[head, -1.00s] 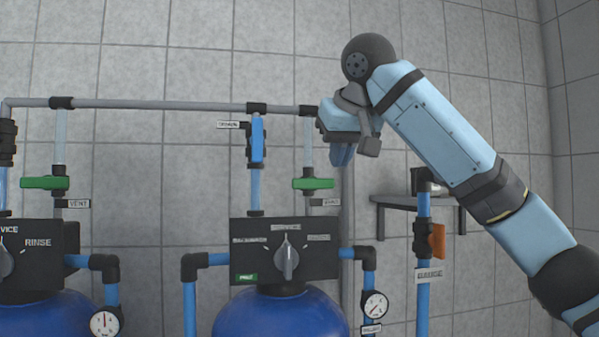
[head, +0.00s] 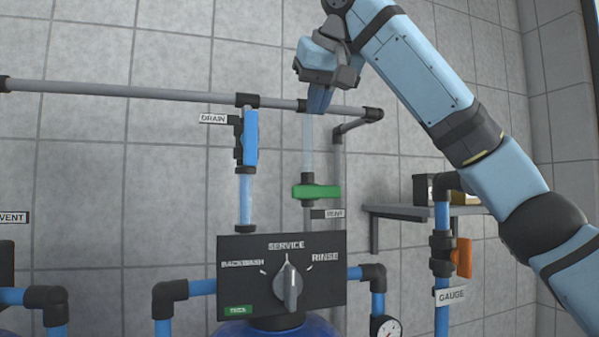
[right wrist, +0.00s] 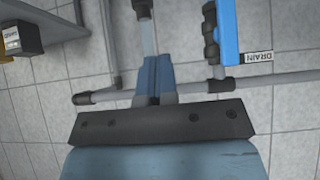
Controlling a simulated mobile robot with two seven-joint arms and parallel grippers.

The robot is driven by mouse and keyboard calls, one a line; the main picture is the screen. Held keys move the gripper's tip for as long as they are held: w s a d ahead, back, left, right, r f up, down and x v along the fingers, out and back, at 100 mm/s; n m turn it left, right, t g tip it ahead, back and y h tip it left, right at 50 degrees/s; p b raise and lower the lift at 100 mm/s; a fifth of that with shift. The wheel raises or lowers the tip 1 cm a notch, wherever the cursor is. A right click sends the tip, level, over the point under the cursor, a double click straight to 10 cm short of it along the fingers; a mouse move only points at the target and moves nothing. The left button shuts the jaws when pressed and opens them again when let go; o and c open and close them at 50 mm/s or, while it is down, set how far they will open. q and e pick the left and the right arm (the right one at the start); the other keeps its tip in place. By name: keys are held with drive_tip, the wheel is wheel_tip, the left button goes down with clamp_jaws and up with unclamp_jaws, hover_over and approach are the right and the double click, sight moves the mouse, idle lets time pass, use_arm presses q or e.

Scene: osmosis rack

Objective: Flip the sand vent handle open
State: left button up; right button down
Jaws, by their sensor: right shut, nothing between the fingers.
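A green vent handle (head: 316,192) lies horizontal across the clear vertical pipe (head: 308,145), with a small VENT label (head: 334,213) just below it. No sand marking is readable there. My right gripper (head: 318,103) is in front of the top rail, above the handle and apart from it. Its blue fingers are shut, empty and point down. In the right wrist view the closed fingers (right wrist: 154,78) point along the clear pipe (right wrist: 149,38); the green handle does not show there. Another VENT label (head: 13,217) is at the left edge. My left gripper is not in view.
A blue DRAIN handle (head: 250,136) stands upright left of the vent. Below is the black panel (head: 240,285) with its selector knob (head: 289,287) at SERVICE. An orange valve handle (head: 463,257) and wall shelf (head: 400,210) are at right. The grey rail (head: 180,96) crosses above.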

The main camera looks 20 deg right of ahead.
drive_tip(key=p, duration=0.3)
hover_over(317, 192)
drive_tip(key=s+a, duration=0.1)
drive_tip(key=a, duration=0.2)
wheel_tip(317, 192, down, 7)
wheel_tip(317, 192, down, 4)
drive_tip(key=shift+a+f+p, duration=0.1)
drive_tip(key=shift+p, duration=0.25)
drive_tip(key=shift+w, duration=0.1)
